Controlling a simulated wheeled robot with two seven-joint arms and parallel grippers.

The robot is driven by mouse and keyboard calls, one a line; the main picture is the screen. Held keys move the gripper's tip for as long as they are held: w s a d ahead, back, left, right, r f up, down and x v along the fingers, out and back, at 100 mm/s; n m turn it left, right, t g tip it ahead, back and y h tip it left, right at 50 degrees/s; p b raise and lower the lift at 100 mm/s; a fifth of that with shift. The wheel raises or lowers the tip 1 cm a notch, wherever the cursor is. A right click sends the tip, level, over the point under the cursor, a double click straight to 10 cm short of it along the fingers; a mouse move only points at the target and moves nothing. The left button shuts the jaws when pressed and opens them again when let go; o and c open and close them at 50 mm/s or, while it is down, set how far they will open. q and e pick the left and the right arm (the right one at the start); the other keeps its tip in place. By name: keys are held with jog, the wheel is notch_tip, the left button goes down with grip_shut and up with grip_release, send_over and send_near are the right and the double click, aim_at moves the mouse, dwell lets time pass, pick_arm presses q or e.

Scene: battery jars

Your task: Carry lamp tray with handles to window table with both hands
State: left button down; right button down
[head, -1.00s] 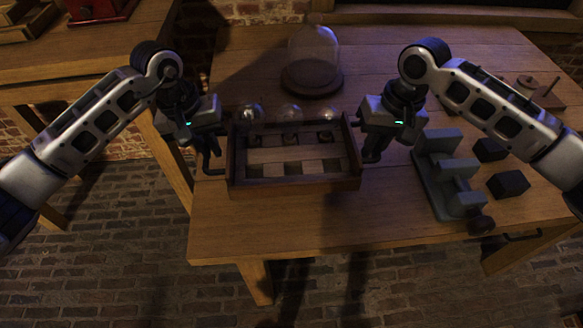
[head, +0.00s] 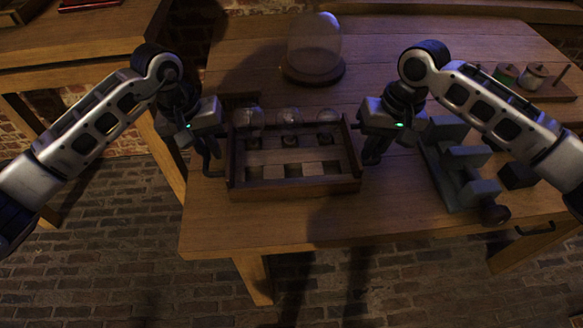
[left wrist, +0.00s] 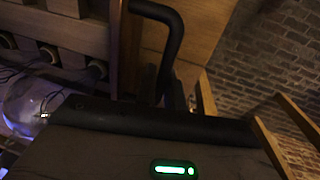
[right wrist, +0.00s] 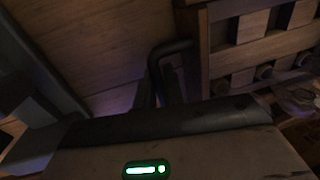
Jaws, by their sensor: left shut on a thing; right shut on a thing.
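The lamp tray (head: 295,190) is a dark wooden box with several compartments, level over the workbench. Three clear glass bulbs (head: 290,117) stand along its far side, and pale blocks sit in the front row. My left gripper (head: 211,165) is shut on the tray's left handle; that dark bent handle (left wrist: 174,42) shows in the left wrist view. My right gripper (head: 373,152) is shut on the right handle, a dark bent bar (right wrist: 153,72) in the right wrist view. The fingertips are mostly hidden. I cannot tell how high the tray is above the top. I cannot tell which table is the window table.
The workbench (head: 400,220) has free wood in front of the tray. A glass dome (head: 314,45) stands behind it. A grey vise (head: 462,170), dark block (head: 517,175) and spool rack (head: 545,88) are at right. Another table (head: 90,55) stands at left; brick floor (head: 120,250) lies between.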

pick_arm(q)
jog(key=c, duration=1.6)
grip_release()
jog(key=shift+a+f, duration=0.1)
jog(key=shift+a, duration=0.05)
pick_arm(e)
jog(key=c, duration=1.6)
grip_release()
jog(key=shift+d+f, duration=0.1)
jog(key=shift+d, duration=0.05)
pick_arm(q)
jog(key=shift+o, duration=0.5)
pick_arm(e)
jog(key=shift+o, duration=0.5)
jog(key=shift+r, duration=0.25)
pick_arm(q)
notch_tip(320, 180, up, 12)
jog(key=a, duration=0.2)
jog(key=shift+s, duration=0.15)
pick_arm(e)
notch_tip(320, 180, up, 11)
jog(key=d, duration=0.2)
jog(key=shift+r, duration=0.2)
